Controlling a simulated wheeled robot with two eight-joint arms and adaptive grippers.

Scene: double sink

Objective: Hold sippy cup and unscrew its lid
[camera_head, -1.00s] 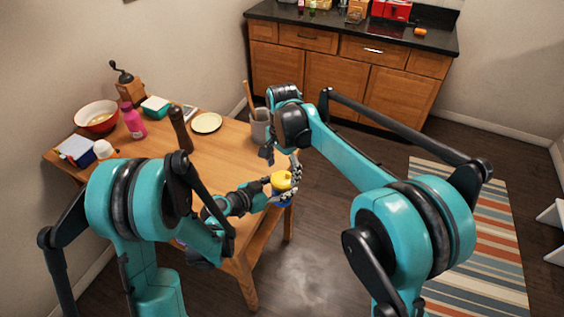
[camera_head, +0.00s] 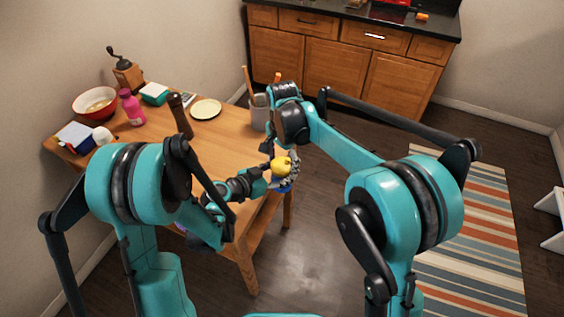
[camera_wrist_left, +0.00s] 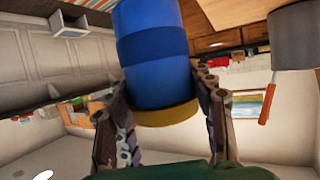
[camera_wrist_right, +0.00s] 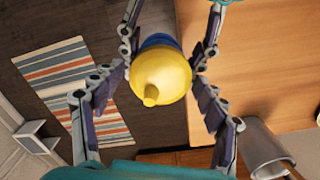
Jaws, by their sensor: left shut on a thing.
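The sippy cup has a blue body (camera_wrist_left: 155,50) and a yellow lid (camera_wrist_right: 160,78) with a spout. In the head view the cup (camera_head: 282,186) is near the table's right edge, between my two grippers. My left gripper (camera_wrist_left: 165,85) is shut on the cup, with a finger on each side of it. The lid is on the body. My right gripper (camera_wrist_right: 162,72) has its fingers on either side of the lid. Whether both fingers press on it is unclear. In the head view the arms partly hide the cup.
The wooden table (camera_head: 225,150) holds a red bowl (camera_head: 95,103), a pink bottle (camera_head: 131,108), a grinder (camera_head: 124,70), a plate (camera_head: 206,109) and a grey utensil holder (camera_head: 259,113) close behind the grippers. A striped rug (camera_head: 470,240) lies to the right.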

